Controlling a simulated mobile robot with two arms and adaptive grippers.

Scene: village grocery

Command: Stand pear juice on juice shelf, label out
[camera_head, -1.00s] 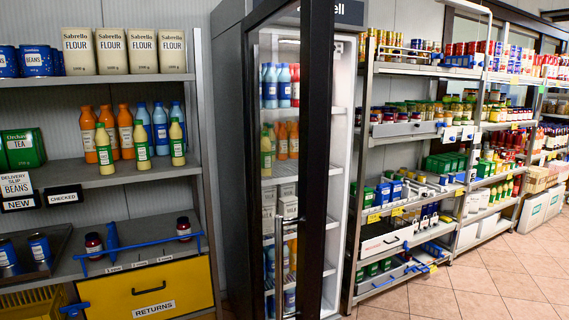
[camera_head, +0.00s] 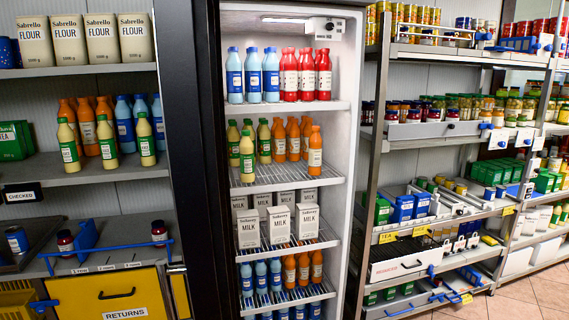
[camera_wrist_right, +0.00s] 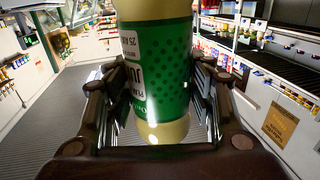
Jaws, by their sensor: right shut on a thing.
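My right gripper (camera_wrist_right: 160,105) is shut around a pale yellow bottle with a green label (camera_wrist_right: 162,75), seen in the right wrist view. White print panels show toward the left of its label; the top of the bottle is cut off. In the head view, similar green-labelled bottles stand on the left rack's middle shelf (camera_head: 40,170), beside orange and blue ones. More green-labelled bottles (camera_head: 247,157) stand beside orange juice bottles (camera_head: 315,150) on a shelf of the fridge (camera_head: 338,150). Neither gripper shows in the head view.
The fridge also holds blue and red bottles (camera_head: 306,75) above and milk cartons (camera_head: 248,229) below. A dark upright panel (camera_head: 190,150) stands left of its opening. A yellow returns drawer (camera_head: 115,293) is at lower left. Stocked racks (camera_head: 410,135) line the right.

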